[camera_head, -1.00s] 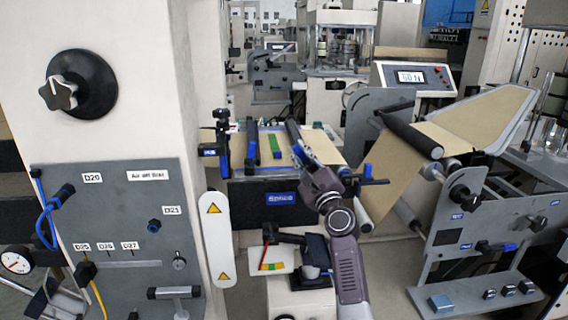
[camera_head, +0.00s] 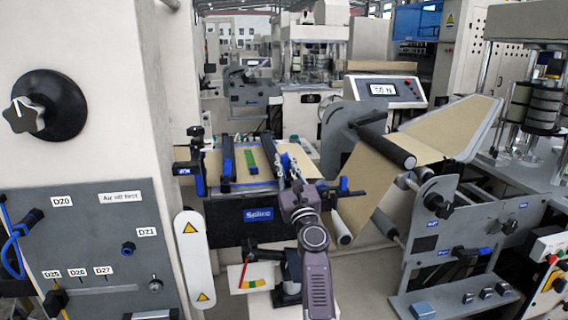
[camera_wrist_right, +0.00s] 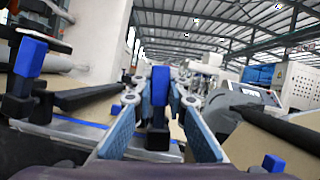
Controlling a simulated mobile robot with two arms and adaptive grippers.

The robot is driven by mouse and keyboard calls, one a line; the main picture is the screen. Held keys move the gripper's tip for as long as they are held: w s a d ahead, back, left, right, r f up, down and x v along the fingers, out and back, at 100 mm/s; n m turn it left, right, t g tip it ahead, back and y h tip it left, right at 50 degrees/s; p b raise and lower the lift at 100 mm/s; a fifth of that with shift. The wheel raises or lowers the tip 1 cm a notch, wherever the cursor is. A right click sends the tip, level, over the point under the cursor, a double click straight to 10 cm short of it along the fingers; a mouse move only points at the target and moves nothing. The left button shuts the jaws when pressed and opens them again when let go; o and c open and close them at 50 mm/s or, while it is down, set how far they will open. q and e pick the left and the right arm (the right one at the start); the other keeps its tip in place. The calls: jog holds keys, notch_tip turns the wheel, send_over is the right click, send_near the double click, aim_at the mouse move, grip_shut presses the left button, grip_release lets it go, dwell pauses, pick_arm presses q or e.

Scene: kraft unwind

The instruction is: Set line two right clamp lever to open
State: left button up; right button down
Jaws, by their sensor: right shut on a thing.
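The splice table (camera_head: 240,196) stands in the middle of the head view, with a blue label on its dark front. Two dark clamp bars lie across it, a left bar (camera_head: 228,165) and a right bar (camera_head: 268,155). My right gripper (camera_head: 289,166) is over the table's right part, beside the end of the right bar. In the right wrist view, a blue-topped lever (camera_wrist_right: 160,86) stands upright between the fingers of my right gripper (camera_wrist_right: 160,98), which is shut on it. The lever is mostly hidden in the head view. My left gripper is not in view.
A tan web runs over rollers (camera_head: 388,150) right of the table. A grey panel (camera_head: 100,245) with knobs and a white warning plate (camera_head: 190,260) stand at left. A small arm with a coloured scale (camera_head: 250,277) sits below the table.

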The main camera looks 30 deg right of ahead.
jog(key=c, duration=1.9)
grip_release()
notch_tip(320, 180, up, 10)
jog(key=shift+r, duration=0.1)
jog(key=shift+f, duration=0.2)
